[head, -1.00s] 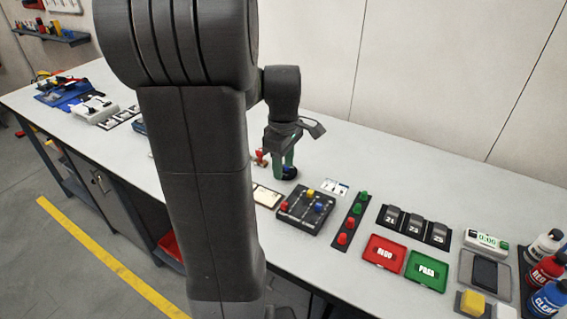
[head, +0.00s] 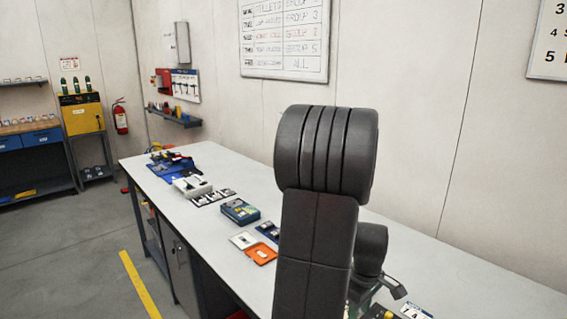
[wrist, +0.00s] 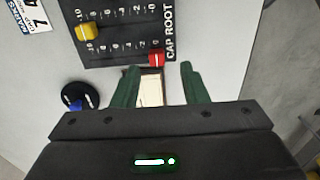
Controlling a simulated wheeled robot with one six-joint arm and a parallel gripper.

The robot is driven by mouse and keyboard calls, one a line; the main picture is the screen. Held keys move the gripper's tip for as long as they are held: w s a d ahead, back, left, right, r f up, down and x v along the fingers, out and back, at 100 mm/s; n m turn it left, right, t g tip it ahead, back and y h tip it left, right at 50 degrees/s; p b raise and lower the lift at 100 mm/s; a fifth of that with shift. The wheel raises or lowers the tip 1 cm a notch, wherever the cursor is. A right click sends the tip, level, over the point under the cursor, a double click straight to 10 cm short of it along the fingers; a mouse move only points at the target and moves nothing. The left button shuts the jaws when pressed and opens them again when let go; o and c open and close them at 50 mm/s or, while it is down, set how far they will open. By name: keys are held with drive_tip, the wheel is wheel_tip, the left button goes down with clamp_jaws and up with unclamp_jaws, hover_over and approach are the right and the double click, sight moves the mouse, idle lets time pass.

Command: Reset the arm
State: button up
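My gripper (wrist: 160,68) shows in the wrist view with its two green fingers apart. Nothing is seen clamped between them. It hangs over the bench, beside a black slider panel (wrist: 115,32) marked CAP ROOT, with a yellow knob (wrist: 88,32) and a red knob (wrist: 156,58). A cream plate (wrist: 150,90) shows between the fingers, apparently below them. In the head view my arm (head: 318,240) stands upright at right of centre and bends down behind, with the fingers mostly hidden or out of frame.
A blue knob on a black dial (wrist: 77,97) lies left of my gripper. The bench (head: 440,265) also holds an orange tray (head: 261,254), a boxed meter (head: 240,211) and blue gear (head: 170,165) further left. The right part of the bench in the head view looks bare.

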wheel_tip(320, 180, down, 4)
drive_tip(key=shift+r, duration=0.2)
drive_tip(key=shift+f, duration=0.2)
drive_tip(key=shift+w+d, duration=0.3)
drive_tip(key=shift+d, duration=0.05)
drive_tip(key=shift+a+r, duration=0.1)
drive_tip(key=shift+r, duration=0.05)
